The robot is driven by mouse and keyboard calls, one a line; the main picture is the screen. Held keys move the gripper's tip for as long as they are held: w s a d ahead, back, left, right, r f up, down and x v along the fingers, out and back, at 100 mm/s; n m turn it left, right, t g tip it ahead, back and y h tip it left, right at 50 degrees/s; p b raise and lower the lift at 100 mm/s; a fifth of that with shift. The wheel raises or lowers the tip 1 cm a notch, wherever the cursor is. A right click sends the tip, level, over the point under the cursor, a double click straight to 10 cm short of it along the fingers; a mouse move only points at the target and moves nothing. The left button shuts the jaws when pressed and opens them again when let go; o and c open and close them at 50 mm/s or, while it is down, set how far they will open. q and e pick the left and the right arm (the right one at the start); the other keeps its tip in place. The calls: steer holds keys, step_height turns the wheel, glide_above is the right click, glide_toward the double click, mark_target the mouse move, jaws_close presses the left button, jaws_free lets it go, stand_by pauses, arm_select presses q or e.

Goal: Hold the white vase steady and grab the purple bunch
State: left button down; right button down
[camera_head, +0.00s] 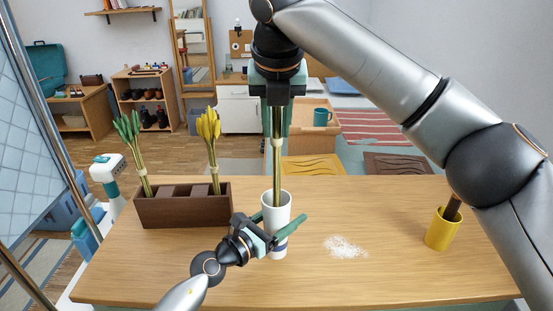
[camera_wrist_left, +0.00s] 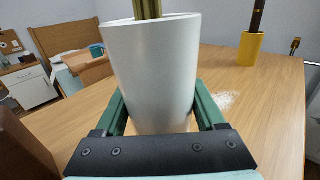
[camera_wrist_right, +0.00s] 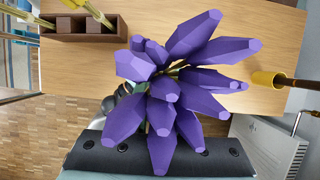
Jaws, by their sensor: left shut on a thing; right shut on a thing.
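My right gripper (camera_head: 277,128) is shut on the bunch above the vase. In the head view the purple heads are hidden.
A brown divided box (camera_head: 183,212) at the left holds a green bunch (camera_head: 135,150) and a yellow bunch (camera_head: 209,145). A yellow cup (camera_head: 441,233) with a dark stick stands at the right. White grains (camera_head: 345,247) lie right of the vase. The front of the table is clear.

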steer(key=shift+r, duration=1.95)
arm_select(q)
jaws_free()
steer(key=shift+a, duration=0.1)
